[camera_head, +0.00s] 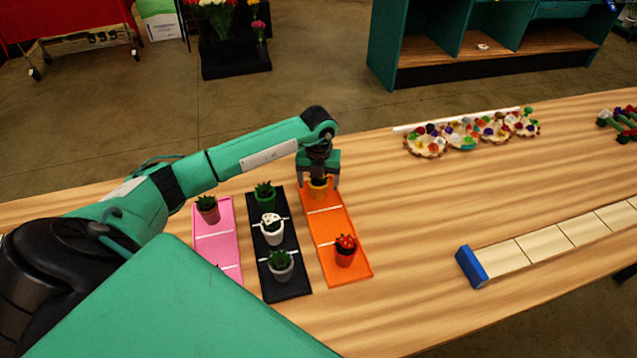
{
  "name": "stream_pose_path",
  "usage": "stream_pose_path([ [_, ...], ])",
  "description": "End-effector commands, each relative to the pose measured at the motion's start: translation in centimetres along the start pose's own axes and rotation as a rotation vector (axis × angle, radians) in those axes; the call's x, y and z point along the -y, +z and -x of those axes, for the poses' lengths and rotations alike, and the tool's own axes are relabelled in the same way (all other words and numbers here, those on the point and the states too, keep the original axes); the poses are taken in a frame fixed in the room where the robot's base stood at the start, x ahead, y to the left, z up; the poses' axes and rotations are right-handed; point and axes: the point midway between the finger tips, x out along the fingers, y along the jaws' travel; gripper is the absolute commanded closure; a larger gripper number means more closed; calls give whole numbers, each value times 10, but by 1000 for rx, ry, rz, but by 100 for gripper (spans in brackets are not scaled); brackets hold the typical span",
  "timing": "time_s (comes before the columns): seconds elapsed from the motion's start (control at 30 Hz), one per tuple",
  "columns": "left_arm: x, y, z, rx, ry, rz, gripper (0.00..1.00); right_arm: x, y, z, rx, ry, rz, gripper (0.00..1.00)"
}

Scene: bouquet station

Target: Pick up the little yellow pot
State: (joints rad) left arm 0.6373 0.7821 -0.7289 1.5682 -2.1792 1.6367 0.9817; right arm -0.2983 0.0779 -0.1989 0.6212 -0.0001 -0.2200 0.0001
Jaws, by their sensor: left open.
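The little yellow pot (319,190) stands at the far end of the orange tray (331,224). My left gripper (318,183) is right over it, pointing down, with its fingers on either side of the pot. The gripper is open; whether a finger touches the pot I cannot tell. The pot's top and any plant in it are mostly hidden by the gripper. My right gripper is not in view.
A red pot (345,257) stands at the orange tray's near end. The black tray (287,292) holds green, white and grey pots; the pink tray (213,243) holds a brown pot (208,212). The table's middle is clear.

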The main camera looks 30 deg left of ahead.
Motion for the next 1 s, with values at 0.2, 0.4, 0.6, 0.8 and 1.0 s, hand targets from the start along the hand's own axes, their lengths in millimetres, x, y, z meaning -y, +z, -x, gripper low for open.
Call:
stream_pose_path([
  [0.2, 1, 0, -14, 0, 0, -2, 25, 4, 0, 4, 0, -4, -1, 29],
  [0.4, 1, 0, -14, 1, 0, -2, 35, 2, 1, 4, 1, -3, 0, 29],
  [0.6, 0, 0, -13, 1, 0, -2, 74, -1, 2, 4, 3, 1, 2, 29],
  [0.8, 1, 0, -12, 2, -1, -1, 84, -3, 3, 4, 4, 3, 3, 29],
  [1.0, 1, 0, -9, 3, -2, -1, 84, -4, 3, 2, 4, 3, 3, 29],
])
